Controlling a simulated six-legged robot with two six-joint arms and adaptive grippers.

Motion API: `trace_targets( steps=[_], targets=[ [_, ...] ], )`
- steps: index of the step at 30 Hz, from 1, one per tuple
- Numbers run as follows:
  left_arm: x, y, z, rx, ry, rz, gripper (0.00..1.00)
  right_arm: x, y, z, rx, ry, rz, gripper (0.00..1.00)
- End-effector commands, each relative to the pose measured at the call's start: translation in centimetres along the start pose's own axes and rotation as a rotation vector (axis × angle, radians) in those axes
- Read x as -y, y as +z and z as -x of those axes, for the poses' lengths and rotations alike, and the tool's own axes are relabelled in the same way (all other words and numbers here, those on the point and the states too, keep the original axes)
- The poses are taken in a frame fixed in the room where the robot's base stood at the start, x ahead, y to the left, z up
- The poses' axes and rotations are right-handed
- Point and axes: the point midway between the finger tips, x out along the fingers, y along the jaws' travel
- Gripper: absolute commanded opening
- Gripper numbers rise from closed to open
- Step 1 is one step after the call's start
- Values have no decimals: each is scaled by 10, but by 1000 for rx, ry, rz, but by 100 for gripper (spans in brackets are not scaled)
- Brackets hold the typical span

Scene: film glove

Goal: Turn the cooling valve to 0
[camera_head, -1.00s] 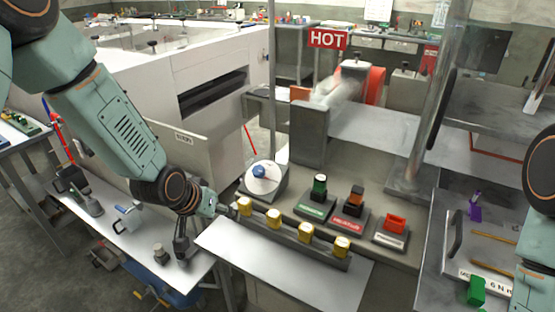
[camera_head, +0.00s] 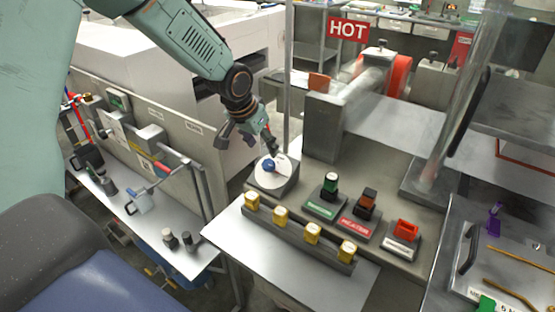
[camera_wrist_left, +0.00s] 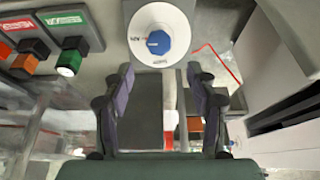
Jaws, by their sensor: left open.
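The cooling valve appears to be the blue knob (camera_head: 269,165) on a round white dial (camera_head: 283,172), set on a grey base at the left end of the control panel. In the left wrist view the faceted blue knob (camera_wrist_left: 159,42) sits in the middle of the white dial (camera_wrist_left: 178,20), beyond the fingertips. The dial marks are too small to read surely. My left gripper (camera_head: 247,142) is open and empty, just above and behind the knob, apart from it. Its two fingers (camera_wrist_left: 158,78) are spread wide in the left wrist view. My right gripper is out of view.
Several yellow blocks (camera_head: 312,233) stand in a row in front of the dial. Green (camera_head: 328,187), orange-black (camera_head: 365,203) and red (camera_head: 405,232) switches lie to the right. A grey post (camera_head: 323,128) stands behind. A side table at left holds a jug (camera_head: 143,200).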

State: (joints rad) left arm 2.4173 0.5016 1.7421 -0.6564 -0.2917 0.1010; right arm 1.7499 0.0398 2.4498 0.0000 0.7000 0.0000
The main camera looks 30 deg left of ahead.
Motion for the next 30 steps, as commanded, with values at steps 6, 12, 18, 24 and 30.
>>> trace_targets(
  steps=[6, 12, 18, 24, 30],
  targets=[
    [3, 9, -15, 21, -3, 10, 58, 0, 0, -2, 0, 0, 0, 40],
    [4, 10, -48, 20, -4, 9, 58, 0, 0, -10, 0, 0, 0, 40],
    [2, 7, -71, 17, -3, 8, 58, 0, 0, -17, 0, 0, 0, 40],
    [1, 5, -78, 16, -2, 4, 58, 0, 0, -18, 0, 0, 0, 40],
    [1, 4, -78, 16, -2, 5, 58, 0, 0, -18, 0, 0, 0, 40]
  ],
)
